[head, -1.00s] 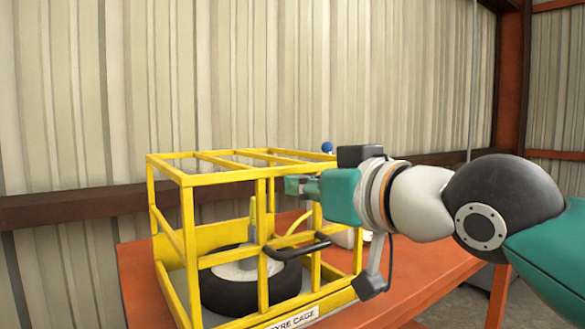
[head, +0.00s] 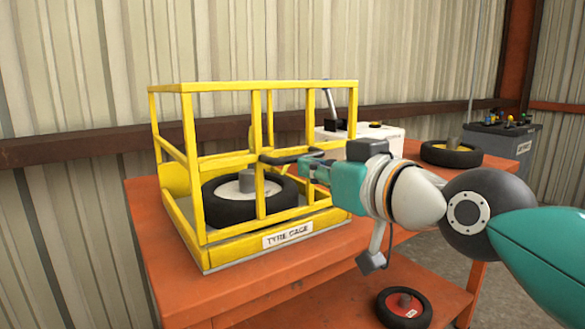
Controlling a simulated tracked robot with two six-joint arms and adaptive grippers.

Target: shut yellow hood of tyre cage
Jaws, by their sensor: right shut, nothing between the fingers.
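The tyre cage (head: 195,165) of yellow bars stands on the orange bench, with a "TYRE CAGE" label on its front base edge. Its yellow hood (head: 225,86) looks level along the top, and its front bars reach down to the base, with no clear gap visible. A black handle (head: 284,157) sticks out from the front bars. A black tyre (head: 240,208) with a pale hub lies inside. My right gripper (head: 309,170) is shut and empty, close by the right end of the handle; I cannot tell whether it touches. My left gripper is out of view.
On the orange bench (head: 160,245), a white box (head: 385,133) stands behind the cage and another tyre (head: 450,155) lies at the right. A red-hubbed wheel (head: 404,308) is on the lower shelf. The corrugated wall is close behind.

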